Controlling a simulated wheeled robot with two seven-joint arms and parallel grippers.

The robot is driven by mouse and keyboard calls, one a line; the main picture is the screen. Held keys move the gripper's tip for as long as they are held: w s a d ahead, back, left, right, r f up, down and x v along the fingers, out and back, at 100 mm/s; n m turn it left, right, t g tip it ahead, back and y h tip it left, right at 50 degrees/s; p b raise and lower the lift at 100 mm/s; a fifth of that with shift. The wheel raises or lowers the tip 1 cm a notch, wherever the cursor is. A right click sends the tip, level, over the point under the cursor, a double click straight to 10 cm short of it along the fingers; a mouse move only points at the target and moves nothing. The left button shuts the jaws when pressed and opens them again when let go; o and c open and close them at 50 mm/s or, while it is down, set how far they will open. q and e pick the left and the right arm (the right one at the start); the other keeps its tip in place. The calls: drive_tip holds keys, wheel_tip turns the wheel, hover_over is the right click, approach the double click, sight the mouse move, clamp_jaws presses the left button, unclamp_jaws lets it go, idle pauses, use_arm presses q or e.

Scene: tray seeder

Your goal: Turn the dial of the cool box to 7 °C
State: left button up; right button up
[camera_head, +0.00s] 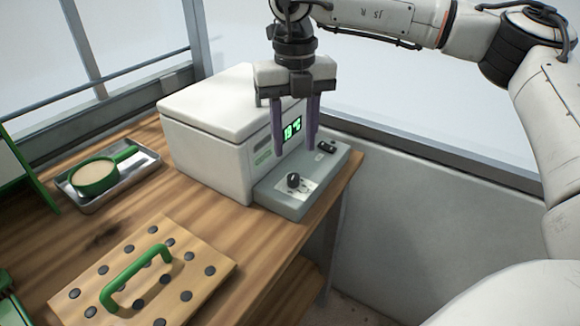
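The white cool box (205,140) stands at the back of the wooden table, its lid shut. A grey control panel (280,202) juts from its front. A small black dial (293,180) sits on a pale scale plate on this panel; its pointer setting is too small to read. A green lit display (292,130) on the box front is partly framed by my fingers; its digits are not clearly legible. My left gripper is not in view.
A black switch (326,147) sits at the panel's far right end. A metal tray (124,183) holds a green-handled round sieve or pan (95,176). A wooden board with black dots (200,270) and a green handle (130,275) lies in front. The table ends right of the panel.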

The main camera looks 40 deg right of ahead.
sight(294, 176)
wheel_tip(294, 176, down, 8)
idle(0.4)
clamp_jaws()
